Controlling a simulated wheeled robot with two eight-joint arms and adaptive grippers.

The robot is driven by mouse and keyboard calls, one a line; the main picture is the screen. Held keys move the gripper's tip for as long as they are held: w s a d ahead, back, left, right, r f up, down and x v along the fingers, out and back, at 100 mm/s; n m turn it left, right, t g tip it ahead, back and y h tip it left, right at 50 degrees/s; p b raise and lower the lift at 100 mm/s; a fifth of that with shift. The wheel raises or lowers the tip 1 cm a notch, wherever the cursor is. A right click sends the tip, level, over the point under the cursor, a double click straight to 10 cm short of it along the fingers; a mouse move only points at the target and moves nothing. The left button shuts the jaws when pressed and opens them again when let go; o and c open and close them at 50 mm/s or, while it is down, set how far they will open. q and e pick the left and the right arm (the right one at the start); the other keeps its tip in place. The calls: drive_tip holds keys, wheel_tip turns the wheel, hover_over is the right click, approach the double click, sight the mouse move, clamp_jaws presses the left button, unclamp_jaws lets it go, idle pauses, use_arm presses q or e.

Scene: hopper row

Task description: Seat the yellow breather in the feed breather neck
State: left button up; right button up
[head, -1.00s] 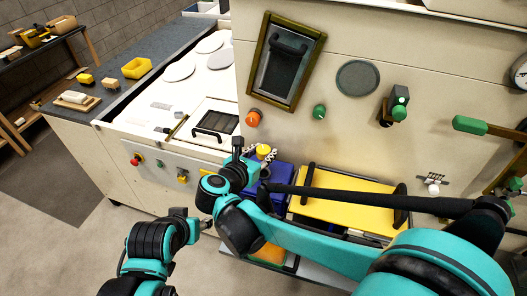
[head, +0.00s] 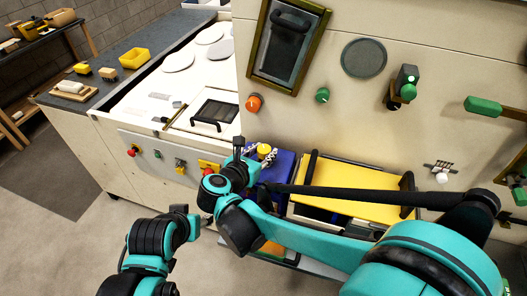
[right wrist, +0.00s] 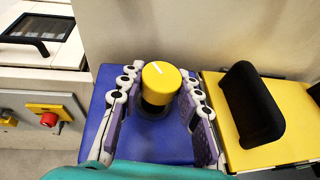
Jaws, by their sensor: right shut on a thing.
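The yellow breather (right wrist: 161,78) has a round yellow cap with a white line on top and a dark lower part. It also shows in the head view (head: 264,149). My right gripper (right wrist: 157,94) has its fingers on both sides of it and is shut on it. The breather is over the blue box (right wrist: 90,128), with a greyish ring partly visible below it. I cannot tell whether this ring is the feed breather neck, or whether the breather touches it. In the head view my right gripper (head: 262,157) is small. My left gripper (head: 184,212) is low left, its fingers unclear.
A yellow lid with black handles (head: 355,189) stands right of the blue box. The cream panel with an orange knob (head: 254,103) and green knob (head: 322,95) rises behind. A red button (right wrist: 48,119) is at left. Open floor lies at lower left.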

drive_tip(key=shift+f, duration=0.15)
idle(0.5)
drive_tip(key=shift+f+b, duration=1.2)
drive_tip(key=shift+o, duration=0.2)
drive_tip(key=shift+r, duration=0.1)
drive_tip(key=o, duration=1.2)
drive_tip(key=shift+o, duration=0.2)
